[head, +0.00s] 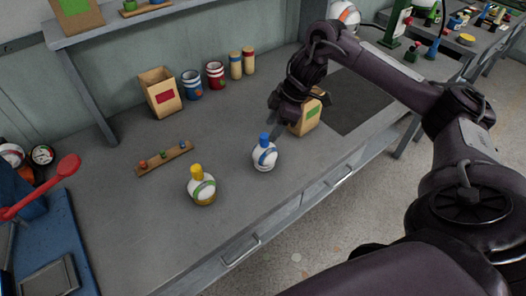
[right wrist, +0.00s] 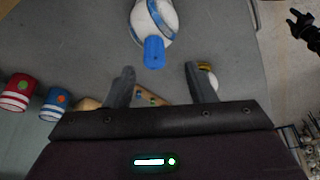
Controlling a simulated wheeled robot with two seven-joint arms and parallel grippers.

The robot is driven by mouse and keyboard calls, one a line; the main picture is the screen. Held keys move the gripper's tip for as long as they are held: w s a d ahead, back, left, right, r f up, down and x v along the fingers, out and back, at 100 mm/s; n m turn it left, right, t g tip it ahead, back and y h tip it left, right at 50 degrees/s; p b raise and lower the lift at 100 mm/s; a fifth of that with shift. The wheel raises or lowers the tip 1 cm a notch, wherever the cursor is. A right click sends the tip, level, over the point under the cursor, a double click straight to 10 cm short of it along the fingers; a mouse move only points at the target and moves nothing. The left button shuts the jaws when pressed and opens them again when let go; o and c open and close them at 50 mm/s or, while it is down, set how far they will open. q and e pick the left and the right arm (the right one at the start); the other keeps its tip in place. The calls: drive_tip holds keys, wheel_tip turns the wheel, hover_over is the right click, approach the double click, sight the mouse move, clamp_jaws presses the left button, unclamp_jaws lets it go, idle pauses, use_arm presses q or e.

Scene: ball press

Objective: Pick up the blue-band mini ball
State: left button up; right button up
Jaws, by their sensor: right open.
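The blue-band mini ball (head: 264,156) is white with a blue band and a blue cap. It stands upright on the grey worktable (head: 225,235). My right gripper (head: 275,125) is above the table, just behind the ball. In the right wrist view, the ball (right wrist: 163,18) lies beyond the fingertips, with its cap towards the gap. The two fingers of my right gripper (right wrist: 158,75) are apart, with nothing held between them. My left gripper does not show in the head view.
A tan box with a green label (head: 306,116) stands close to my right gripper. Jars (head: 192,84) line the wall.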

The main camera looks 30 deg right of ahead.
sight(265, 135)
drive_tip(key=shift+w+a+f, duration=0.2)
drive_tip(key=shift+f, duration=0.3)
drive_tip(key=x, duration=0.1)
drive_tip(key=p+x, duration=0.1)
drive_tip(key=x, duration=0.1)
drive_tip(key=shift+w+f+p, duration=0.25)
drive_tip(key=shift+w+p, duration=0.05)
drive_tip(key=shift+w, duration=0.05)
drive_tip(key=shift+a+f, duration=0.15)
drive_tip(key=shift+f, duration=0.2)
drive_tip(key=shift+w+f, duration=0.1)
drive_tip(key=shift+f, duration=0.05)
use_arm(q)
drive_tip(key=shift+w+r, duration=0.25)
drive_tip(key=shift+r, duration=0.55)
use_arm(e)
clamp_jaws()
